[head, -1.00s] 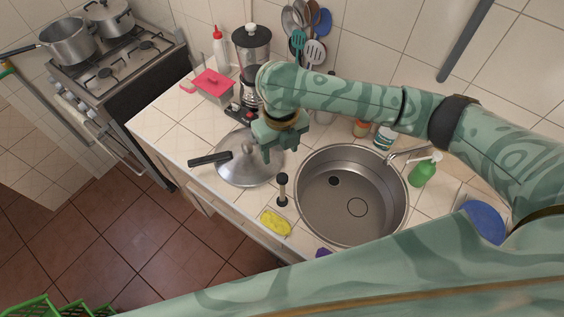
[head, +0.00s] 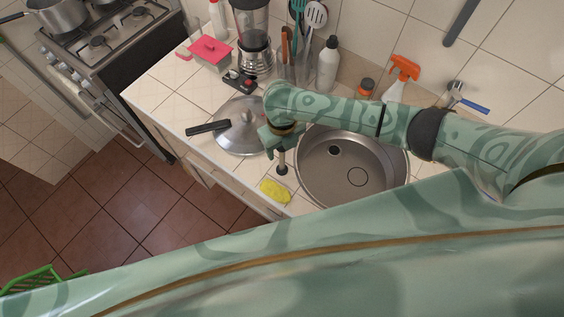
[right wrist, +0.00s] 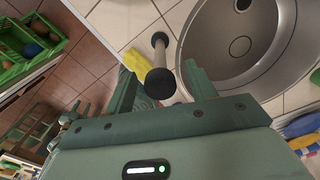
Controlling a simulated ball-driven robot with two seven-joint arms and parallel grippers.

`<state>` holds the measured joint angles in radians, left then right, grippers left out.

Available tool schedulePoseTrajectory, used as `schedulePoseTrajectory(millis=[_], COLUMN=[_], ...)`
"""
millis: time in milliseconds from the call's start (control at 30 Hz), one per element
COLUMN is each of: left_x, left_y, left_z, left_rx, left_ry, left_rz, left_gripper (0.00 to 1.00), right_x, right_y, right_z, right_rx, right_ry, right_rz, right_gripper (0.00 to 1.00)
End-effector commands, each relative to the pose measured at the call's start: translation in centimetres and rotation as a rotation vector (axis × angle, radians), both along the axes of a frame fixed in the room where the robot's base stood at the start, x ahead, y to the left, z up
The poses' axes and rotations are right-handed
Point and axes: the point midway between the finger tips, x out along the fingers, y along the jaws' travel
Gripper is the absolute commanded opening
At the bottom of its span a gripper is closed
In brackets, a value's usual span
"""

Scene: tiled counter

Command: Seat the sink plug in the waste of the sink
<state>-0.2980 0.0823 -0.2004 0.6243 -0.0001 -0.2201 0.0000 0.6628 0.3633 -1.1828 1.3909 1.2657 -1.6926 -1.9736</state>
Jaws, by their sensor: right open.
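The sink plug (head: 283,164), a pale stem with a dark base, stands on the counter left of the round steel sink (head: 312,190). In the right wrist view the plug (right wrist: 160,83) shows its black knob, pale stem and black far end. My right gripper (head: 282,148) is above it, open, with the knob lying between the two fingers (right wrist: 160,88); neither finger clearly touches it. The waste (head: 357,177) is a bare ring in the sink floor, also visible in the right wrist view (right wrist: 239,46). My left gripper is out of view.
A yellow sponge (head: 275,190) lies close to the plug at the counter's front edge. A pan lid (head: 238,138) lies to the left. Bottles, including an orange-topped spray (head: 404,70), stand behind the sink. A dark overflow hole (head: 334,150) shows in the sink wall.

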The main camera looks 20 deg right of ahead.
Motion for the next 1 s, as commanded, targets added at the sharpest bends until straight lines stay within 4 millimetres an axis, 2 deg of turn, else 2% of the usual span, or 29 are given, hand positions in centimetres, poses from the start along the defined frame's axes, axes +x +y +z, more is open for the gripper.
schedulePoseTrajectory(millis=[100, 300, 500, 833, 1000], left_x=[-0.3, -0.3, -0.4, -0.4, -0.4], left_y=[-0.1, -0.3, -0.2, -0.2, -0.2], left_z=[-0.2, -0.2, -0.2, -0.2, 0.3], left_rx=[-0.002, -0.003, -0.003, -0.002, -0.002], left_ry=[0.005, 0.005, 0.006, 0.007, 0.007], left_rz=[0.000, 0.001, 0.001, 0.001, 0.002], left_gripper=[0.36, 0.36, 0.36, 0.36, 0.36], right_x=[0.0, 0.0, 0.0, 0.1, 0.1], right_y=[0.0, 0.0, 0.0, 0.0, 0.0], right_z=[-1.0, -0.9, -0.9, -0.6, 1.0], right_rx=[0.000, 0.000, 0.000, 0.001, 0.002], right_ry=[0.000, -0.001, -0.001, -0.002, -0.003], right_rz=[0.001, 0.001, 0.000, 0.001, 0.001], right_gripper=[0.56, 0.56, 0.00, 0.00, 0.00])
